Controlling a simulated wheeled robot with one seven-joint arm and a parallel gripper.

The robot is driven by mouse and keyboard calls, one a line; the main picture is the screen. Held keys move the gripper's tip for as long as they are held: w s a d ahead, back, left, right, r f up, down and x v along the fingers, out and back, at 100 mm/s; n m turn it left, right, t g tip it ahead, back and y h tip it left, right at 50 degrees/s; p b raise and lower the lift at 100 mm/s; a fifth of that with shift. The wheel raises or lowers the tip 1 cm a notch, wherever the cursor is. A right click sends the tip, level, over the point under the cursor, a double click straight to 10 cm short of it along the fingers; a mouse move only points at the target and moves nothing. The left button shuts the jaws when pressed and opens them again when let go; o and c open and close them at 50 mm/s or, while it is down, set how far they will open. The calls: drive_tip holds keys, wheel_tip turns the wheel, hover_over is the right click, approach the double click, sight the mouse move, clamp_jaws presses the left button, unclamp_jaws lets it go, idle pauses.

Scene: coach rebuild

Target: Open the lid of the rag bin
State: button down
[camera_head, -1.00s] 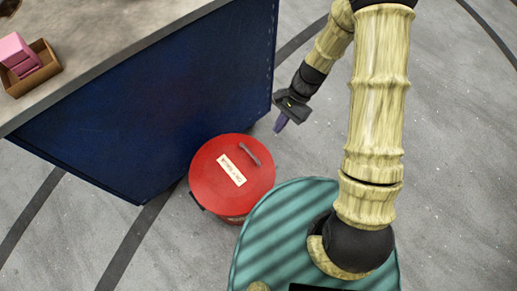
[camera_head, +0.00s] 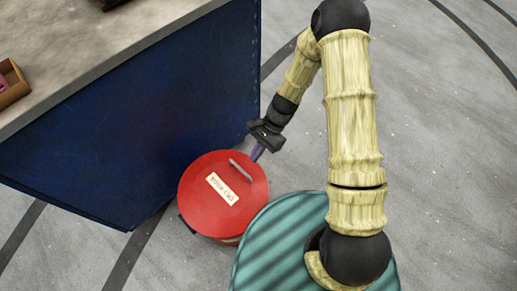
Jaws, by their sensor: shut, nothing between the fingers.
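The rag bin (camera_head: 222,226) is a round red can standing on the floor beside the blue bench. Its red lid (camera_head: 205,205) lies flat and closed, with a cream label (camera_head: 222,188) and a grey bar handle (camera_head: 241,170) near the upper right of its top. My gripper (camera_head: 257,153) is shut and empty, its purple fingers pointing down just above and right of the handle in the picture. I cannot tell whether the fingertips touch the lid's edge; they appear slightly apart from the handle.
The dark blue bench (camera_head: 150,110) with a grey top (camera_head: 90,60) fills the left. A small cardboard box (camera_head: 12,85) sits on the top at the left edge. Grey floor (camera_head: 450,170) with dark curved stripes is open at the right.

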sight(250, 170)
drive_tip(key=b+x, duration=0.1)
drive_tip(key=x, duration=0.4)
drive_tip(key=shift+f, duration=0.3)
drive_tip(key=shift+s+a, duration=0.15)
drive_tip(key=shift+a, duration=0.05)
drive_tip(key=shift+d, duration=0.1)
drive_tip(key=shift+r, duration=0.1)
